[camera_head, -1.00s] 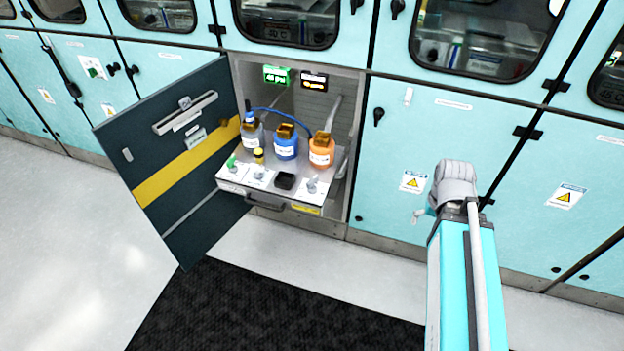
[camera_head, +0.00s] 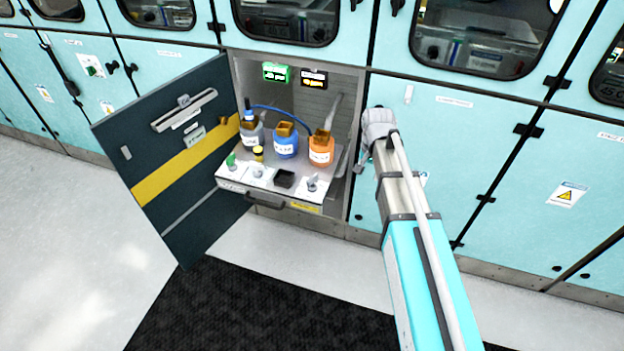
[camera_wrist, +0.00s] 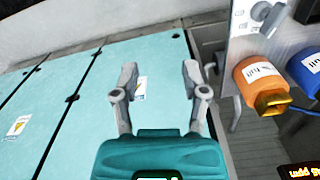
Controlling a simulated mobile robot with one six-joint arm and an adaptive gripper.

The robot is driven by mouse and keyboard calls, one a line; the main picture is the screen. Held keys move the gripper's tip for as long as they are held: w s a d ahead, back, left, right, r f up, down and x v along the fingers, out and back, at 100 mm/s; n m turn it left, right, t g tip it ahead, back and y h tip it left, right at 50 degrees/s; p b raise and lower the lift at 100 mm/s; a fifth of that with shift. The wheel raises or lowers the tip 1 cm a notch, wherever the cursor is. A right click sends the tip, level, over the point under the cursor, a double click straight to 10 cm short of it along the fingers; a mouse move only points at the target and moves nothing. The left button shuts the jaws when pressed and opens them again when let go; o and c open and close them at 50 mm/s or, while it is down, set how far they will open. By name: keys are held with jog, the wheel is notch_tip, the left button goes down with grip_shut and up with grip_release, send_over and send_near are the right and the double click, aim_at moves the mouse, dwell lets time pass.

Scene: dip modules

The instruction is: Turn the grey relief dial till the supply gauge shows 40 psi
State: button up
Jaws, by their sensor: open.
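Two small grey knobs sit on the front of the pulled-out tray in the head view, a left one (camera_head: 258,171) and a right one (camera_head: 312,183); their labels are too small to read. A grey knob also shows at the top right of the wrist view (camera_wrist: 262,12). A green-lit display (camera_head: 276,74) and a dark display with orange text (camera_head: 314,80) hang at the top of the open bay; I cannot read either surely. My gripper (camera_wrist: 158,80) is open and empty in the wrist view, apart from the knobs, to the right of the tray in the head view.
The dark door (camera_head: 175,165) stands open at left.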

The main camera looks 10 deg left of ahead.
jog(key=m, duration=0.2)
send_over(312, 177)
jog(key=shift+f, duration=0.35)
jog(key=shift+f+b, duration=0.15)
jog(key=shift+b, duration=0.3)
notch_tip(312, 177, down, 14)
jog(key=b, duration=1.3)
jog(key=shift+r, duration=0.25)
grip_shut()
